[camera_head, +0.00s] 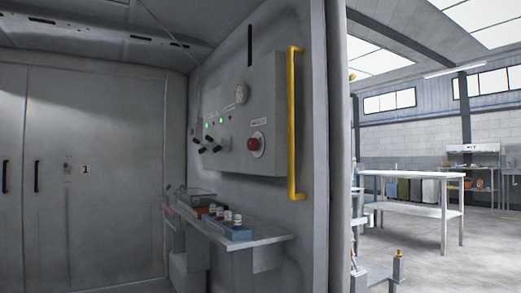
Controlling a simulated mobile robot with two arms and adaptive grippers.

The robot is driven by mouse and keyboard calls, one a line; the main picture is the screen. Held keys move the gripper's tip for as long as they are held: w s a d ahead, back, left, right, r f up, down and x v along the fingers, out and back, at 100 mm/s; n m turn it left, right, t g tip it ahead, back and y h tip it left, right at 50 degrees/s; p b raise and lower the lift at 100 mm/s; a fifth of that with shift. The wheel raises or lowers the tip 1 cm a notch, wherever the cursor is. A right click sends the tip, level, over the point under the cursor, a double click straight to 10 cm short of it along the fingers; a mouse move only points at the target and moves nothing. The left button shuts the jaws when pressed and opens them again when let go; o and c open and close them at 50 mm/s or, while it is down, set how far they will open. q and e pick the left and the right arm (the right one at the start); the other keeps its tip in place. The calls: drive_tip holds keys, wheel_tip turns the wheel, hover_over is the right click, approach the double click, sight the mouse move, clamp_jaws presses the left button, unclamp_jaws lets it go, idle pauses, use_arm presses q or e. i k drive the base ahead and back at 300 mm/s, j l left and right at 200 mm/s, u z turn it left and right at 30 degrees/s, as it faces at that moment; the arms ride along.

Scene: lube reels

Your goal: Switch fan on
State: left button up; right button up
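A grey control panel (266,100) is mounted on the grey wall in the middle of the view. It carries several black switches or knobs (210,146) at its lower left, with small green lights (207,125) above them. A red button (253,144) sits on its right part and a round gauge (241,93) at its upper left. The labels are too small to read, so I cannot tell which control is the fan switch. No fan shows. Neither of my grippers is in view.
A yellow vertical handle (292,125) stands right of the panel. Below it, a shelf (262,241) holds a glass-like box (195,197) and small containers (228,217). Grey cabinet doors (95,170) are at left. A white worktable (412,176) stands in the hall at right.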

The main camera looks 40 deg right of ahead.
sight(201, 151)
drive_tip(key=i+l+z, duration=0.65)
drive_tip(key=i+z, duration=0.15)
drive_tip(key=i, duration=0.2)
drive_tip(key=i+l, duration=0.1)
drive_tip(key=i, duration=0.1)
